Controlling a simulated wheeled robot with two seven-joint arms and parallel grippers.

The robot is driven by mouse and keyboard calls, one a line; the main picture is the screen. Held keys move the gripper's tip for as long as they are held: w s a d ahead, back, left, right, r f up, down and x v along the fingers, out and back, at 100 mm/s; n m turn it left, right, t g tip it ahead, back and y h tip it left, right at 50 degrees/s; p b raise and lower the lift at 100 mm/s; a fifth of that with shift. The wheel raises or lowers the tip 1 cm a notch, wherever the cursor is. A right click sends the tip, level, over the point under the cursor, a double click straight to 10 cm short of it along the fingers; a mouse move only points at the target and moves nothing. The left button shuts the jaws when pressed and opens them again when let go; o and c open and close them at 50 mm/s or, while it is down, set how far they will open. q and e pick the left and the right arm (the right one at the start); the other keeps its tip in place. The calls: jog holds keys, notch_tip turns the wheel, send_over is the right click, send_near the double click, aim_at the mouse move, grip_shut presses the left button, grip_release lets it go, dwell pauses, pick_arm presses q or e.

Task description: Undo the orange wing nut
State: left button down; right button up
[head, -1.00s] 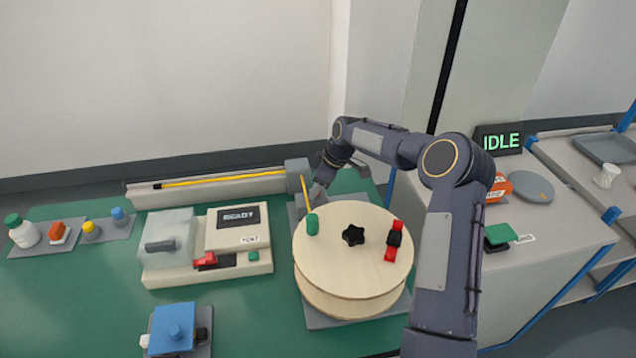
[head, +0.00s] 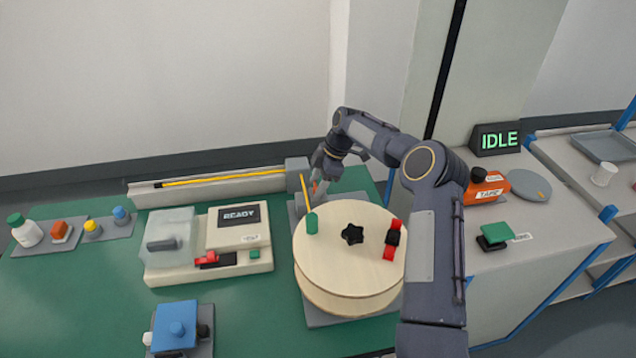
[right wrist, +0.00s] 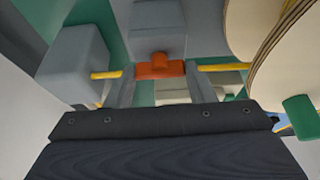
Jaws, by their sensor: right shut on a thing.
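The orange wing nut (right wrist: 160,68) sits between the two fingers of my right gripper (right wrist: 161,85) in the right wrist view, in front of a grey block (right wrist: 155,18). The fingers are shut on the nut's wings. In the head view, my right gripper (head: 318,184) is behind the wooden reel (head: 345,275), and only a sliver of orange shows at its tip. The yellow cable (right wrist: 222,67) shows on both sides of the fingers in the right wrist view. My left gripper is not in view.
The reel carries a black star knob (head: 352,234), a green peg (head: 312,222) and a red clip (head: 390,240), close in front of my gripper. A grey block (head: 297,172) and cable trough (head: 215,185) stand to the left. A machine reading READY (head: 238,235) is nearby.

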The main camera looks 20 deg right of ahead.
dwell(0.3)
jog(key=o, duration=1)
jog(key=shift+b+v, duration=0.35)
jog(key=shift+v, duration=3.55)
